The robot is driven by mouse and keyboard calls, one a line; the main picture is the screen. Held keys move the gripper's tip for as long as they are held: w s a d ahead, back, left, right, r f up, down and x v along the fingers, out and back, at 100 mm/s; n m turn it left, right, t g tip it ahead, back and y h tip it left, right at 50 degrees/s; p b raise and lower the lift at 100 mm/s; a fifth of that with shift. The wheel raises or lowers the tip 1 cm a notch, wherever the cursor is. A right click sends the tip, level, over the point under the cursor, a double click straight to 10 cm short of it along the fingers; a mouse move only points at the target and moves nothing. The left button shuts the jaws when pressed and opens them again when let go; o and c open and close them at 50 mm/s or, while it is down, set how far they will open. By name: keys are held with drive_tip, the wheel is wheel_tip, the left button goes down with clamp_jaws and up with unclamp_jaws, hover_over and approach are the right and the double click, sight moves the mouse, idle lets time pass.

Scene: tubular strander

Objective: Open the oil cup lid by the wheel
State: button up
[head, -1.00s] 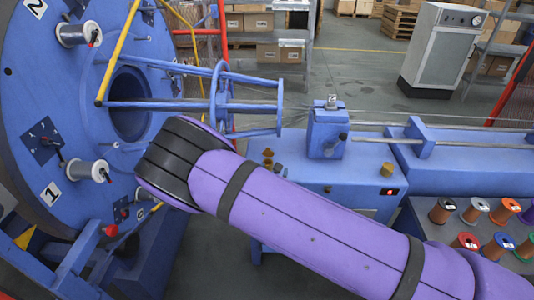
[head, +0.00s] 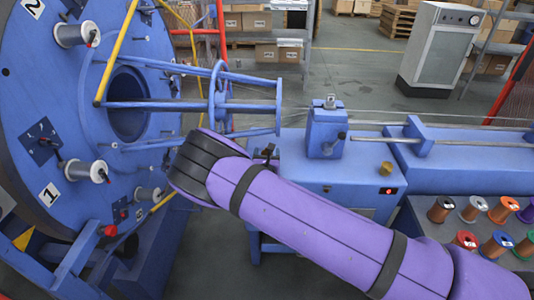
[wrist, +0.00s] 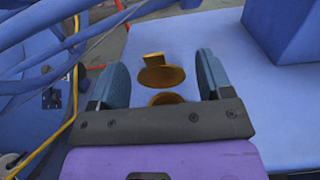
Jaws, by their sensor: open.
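In the wrist view, a brass disc (wrist: 160,76) with a small square tab (wrist: 157,59) at its far edge shows on the blue bench top. A second round brass part (wrist: 166,99) lies nearer, partly hidden by my gripper's dark body. These look like the oil cup's parts; I cannot tell which is lid and which is cup. My gripper (wrist: 162,62) is open, its two blue-grey fingers on either side of the brass parts with gaps visible. In the head view my gripper (head: 266,154) hides them. The large blue wheel (head: 60,115) stands at the left.
A blue cage of bars (head: 245,105) reaches from the wheel over the bench. A blue block (head: 325,133) stands on the bench right of my gripper, with another brass fitting (head: 386,168) farther right. Coloured spools (head: 470,225) sit at the lower right.

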drive_tip(key=shift+w, duration=0.3)
drive_tip(key=c, duration=0.9)
drive_tip(key=shift+w+d+r+g, duration=0.1)
drive_tip(key=shift+w+g, duration=0.2)
drive_tip(key=shift+g, duration=1.2)
drive_tip(key=o, duration=0.9)
